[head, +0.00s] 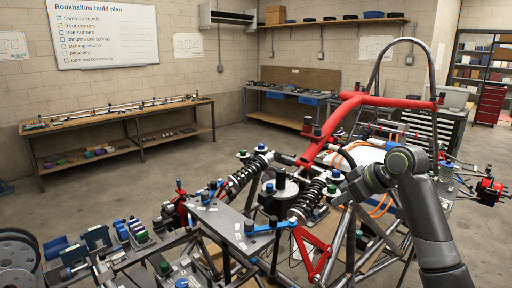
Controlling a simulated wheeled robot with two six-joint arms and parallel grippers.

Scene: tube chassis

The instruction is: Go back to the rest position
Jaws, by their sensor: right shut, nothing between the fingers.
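My right arm comes in from the lower right and bends at a grey elbow. My right gripper (347,188) is at its left end, small and partly lost against the dark parts behind it. It shows beside a black coil-over damper (307,197) of the tube chassis (345,240). It is shut with nothing held. I cannot tell whether it touches the chassis. My left gripper is not in view.
A wooden table (125,114) and a blue-drawer bench (290,96) stand along the walls. The floor between is clear.

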